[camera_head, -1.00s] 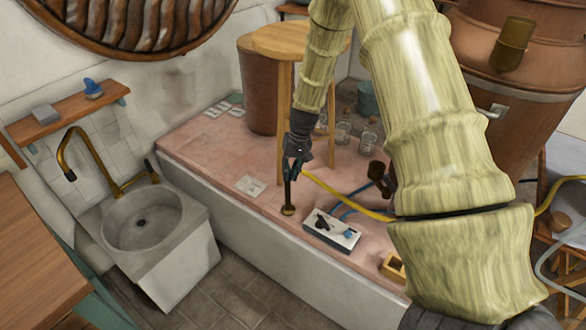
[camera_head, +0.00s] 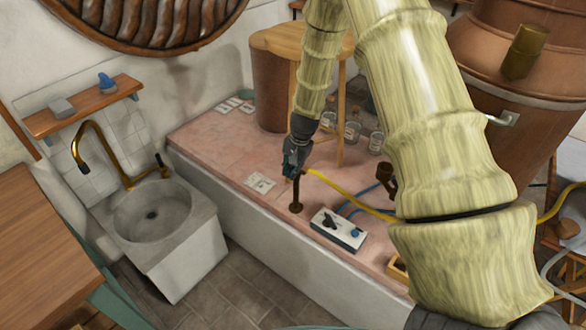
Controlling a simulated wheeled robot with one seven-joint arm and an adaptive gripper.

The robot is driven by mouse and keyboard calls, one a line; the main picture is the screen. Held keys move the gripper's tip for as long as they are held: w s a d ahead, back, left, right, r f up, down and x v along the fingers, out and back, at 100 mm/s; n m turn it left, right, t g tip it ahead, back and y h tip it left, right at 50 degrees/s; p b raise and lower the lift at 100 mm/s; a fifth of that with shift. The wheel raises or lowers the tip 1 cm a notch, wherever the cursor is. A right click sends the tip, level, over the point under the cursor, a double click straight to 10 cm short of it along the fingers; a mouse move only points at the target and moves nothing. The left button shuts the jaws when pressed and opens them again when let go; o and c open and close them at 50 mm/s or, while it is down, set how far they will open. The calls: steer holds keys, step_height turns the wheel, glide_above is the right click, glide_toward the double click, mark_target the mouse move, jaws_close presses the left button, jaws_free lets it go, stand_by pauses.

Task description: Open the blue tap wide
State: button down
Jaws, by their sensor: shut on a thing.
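A dark brass standpipe (camera_head: 296,195) rises upright from a round foot near the front edge of the pink-tiled ledge. My gripper (camera_head: 293,174) points down at its top, shut on the tap there. The fingers and wrist cover the tap handle, so its colour and angle cannot be told. A yellow hose (camera_head: 345,194) runs right from beside the gripper. A blue hose (camera_head: 362,197) runs toward a second dark brass fitting (camera_head: 387,178). A white box (camera_head: 338,229) with a black lever and a blue knob (camera_head: 355,232) lies right of the standpipe, apart from the gripper.
Glass bottles (camera_head: 352,129) and a wooden stool (camera_head: 300,42) stand behind the gripper. A stone sink (camera_head: 185,250) with a brass spout is at left. A large copper vessel (camera_head: 470,75) is at right, partly behind my arm. The ledge (camera_head: 215,150) left of the gripper is mostly clear.

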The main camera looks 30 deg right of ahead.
steer(key=shift+w+r, duration=0.1)
stand_by(0.3)
steer(key=c, duration=1.4)
jaws_free()
steer(key=shift+s+d+r, duration=0.2)
steer(key=shift+s+r, duration=0.15)
steer(key=shift+r, duration=1.6)
steer(key=shift+s+d+r, duration=0.15)
steer(key=shift+s+r, duration=0.25)
steer(key=shift+r, duration=1.5)
steer(key=shift+s+d+r, duration=0.2)
steer(key=shift+s+r, duration=0.15)
steer(key=shift+r, duration=1.6)
